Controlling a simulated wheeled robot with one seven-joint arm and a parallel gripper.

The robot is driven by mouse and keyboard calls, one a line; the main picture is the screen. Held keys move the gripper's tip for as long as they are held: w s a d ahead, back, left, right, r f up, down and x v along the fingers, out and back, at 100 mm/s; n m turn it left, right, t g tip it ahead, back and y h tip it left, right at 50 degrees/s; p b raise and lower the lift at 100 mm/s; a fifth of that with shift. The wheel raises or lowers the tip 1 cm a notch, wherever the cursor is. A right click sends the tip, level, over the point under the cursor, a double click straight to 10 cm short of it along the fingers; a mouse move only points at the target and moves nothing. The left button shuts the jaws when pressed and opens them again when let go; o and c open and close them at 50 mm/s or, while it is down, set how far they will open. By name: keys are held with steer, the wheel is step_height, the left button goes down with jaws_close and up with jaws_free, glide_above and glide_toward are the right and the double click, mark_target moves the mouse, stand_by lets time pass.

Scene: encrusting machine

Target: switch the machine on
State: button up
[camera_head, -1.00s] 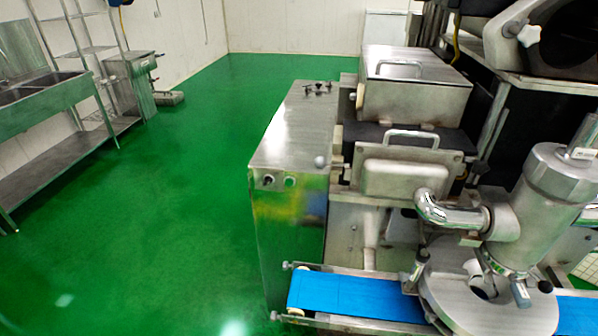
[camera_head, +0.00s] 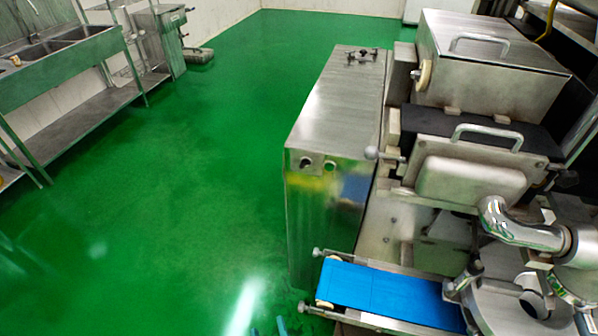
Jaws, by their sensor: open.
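The encrusting machine stands on the right, with a steel cabinet (camera_head: 335,105) at its left side. A dark round switch knob (camera_head: 306,162) sits at the top left of the cabinet's front face. A pale greenish round button (camera_head: 329,166) sits just right of it. The knob's setting is too small to read. Two small bluish tips at the bottom edge look like my gripper's (camera_head: 268,330) fingertips; they are apart with nothing between them. They are low in the picture, well below the knob and touching nothing visible. The rest of the gripper is out of frame.
A blue conveyor belt (camera_head: 385,293) juts out low in front of the machine, right of the fingertips. A lever with a round ball end (camera_head: 371,153) sticks out beside the cabinet. A steel sink bench (camera_head: 70,70) stands far left. The green floor (camera_head: 190,190) between is clear.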

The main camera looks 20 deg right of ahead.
steer(key=w+d+r+h, duration=0.2)
steer(key=w+d+r, duration=0.15)
steer(key=w, duration=0.35)
steer(key=w+d+r+h, duration=0.1)
steer(key=w+d+r, duration=0.1)
steer(key=w+r, duration=0.3)
steer(key=m+g+h, duration=0.1)
steer(key=m+h, duration=0.1)
steer(key=h, duration=0.4)
glide_toward(304, 167)
steer(key=x, duration=0.8)
steer(key=shift+a, duration=0.1)
steer(key=shift+s, duration=0.1)
steer(key=c, duration=1.1)
